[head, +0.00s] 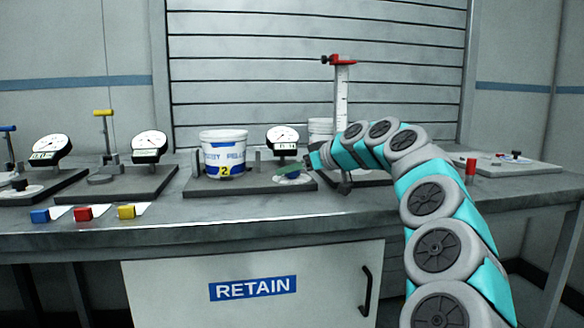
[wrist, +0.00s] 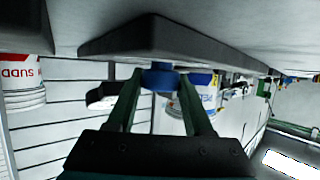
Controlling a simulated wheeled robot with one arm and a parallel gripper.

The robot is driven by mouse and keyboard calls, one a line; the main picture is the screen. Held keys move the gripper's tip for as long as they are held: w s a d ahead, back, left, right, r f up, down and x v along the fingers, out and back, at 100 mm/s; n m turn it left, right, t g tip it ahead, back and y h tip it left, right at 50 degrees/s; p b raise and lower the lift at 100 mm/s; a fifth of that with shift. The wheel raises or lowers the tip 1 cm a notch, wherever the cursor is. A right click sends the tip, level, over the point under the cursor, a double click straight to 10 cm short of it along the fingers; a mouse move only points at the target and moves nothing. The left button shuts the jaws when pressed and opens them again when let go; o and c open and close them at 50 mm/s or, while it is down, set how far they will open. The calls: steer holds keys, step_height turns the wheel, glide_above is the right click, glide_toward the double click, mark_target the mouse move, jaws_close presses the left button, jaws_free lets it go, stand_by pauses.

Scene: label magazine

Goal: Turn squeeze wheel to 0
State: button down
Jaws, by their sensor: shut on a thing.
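In the wrist view, which appears upside down, the green fingers of my gripper (wrist: 160,78) are shut on a small blue knob (wrist: 160,79) at the plate's edge. The fingers hide much of the wheel, and I cannot read its marks. A round gauge (head: 282,136) with a small digital readout stands behind the wheel; its figures are too small to read surely.
Similar gauge stations (head: 149,146) stand at left. Blue, red and yellow blocks (head: 126,212) lie along the bench front. A tall white scale post with a red top (head: 341,90) stands behind my arm. A red cylinder (head: 470,168) and pale board (head: 508,161) are at right.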

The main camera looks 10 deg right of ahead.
steer(key=shift+r+n+y, duration=0.1)
steer(key=shift+n+y, duration=0.3)
steer(key=shift+y, duration=0.1)
stand_by(0.3)
steer(key=shift+c, duration=1.5)
jaws_free()
steer(key=v, duration=0.7)
steer(key=shift+s+d+r+b, duration=0.15)
steer(key=shift+d+r+b, duration=0.1)
steer(key=shift+b, duration=0.05)
